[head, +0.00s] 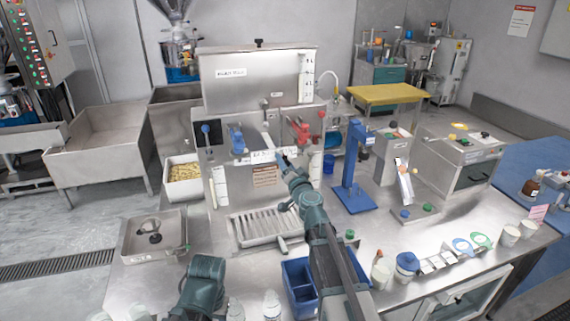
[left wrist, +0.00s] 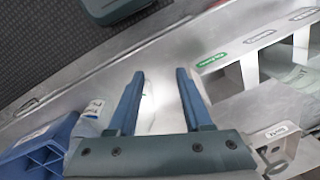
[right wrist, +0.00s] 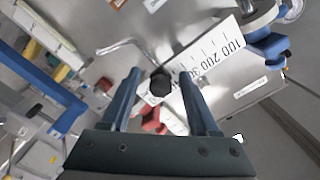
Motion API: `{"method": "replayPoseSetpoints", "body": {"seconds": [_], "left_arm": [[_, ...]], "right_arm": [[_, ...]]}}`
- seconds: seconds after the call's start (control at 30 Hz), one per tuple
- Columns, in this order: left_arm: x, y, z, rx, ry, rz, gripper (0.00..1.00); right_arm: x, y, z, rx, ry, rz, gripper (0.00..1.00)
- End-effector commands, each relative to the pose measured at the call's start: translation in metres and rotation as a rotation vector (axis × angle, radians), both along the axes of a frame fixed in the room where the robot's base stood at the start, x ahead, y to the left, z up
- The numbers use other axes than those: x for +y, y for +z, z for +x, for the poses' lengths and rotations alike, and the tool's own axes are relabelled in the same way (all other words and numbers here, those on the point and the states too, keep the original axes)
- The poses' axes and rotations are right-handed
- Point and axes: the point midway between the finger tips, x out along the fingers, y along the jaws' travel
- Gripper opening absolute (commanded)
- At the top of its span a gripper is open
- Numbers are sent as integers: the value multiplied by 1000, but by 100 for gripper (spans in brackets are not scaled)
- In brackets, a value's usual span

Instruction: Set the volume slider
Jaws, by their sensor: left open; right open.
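My left gripper (left wrist: 160,74) is open and empty above the bench's front area.
A blue lever (head: 236,139) and a red lever (head: 301,130) flank the scale. A blue stand (head: 354,170) rises to the right. A drip grate (head: 262,226) lies below. Blue bins (head: 300,285) sit under my right arm.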

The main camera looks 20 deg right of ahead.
Motion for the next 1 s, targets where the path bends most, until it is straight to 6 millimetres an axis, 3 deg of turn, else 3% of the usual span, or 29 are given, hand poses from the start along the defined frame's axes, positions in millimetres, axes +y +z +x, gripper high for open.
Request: {"method": "replayPoseSetpoints", "body": {"seconds": [0.2, 0.53, 1.0], "left_arm": [[0, 0, 0, 0, 0, 0, 50], [0, 0, 0, 0, 0, 0, 50], [0, 0, 0, 0, 0, 0, 50]], "right_arm": [[0, 0, 0, 0, 0, 0, 60], [0, 0, 0, 0, 0, 0, 0], [-1, 0, 0, 0, -1, 0, 0]]}}
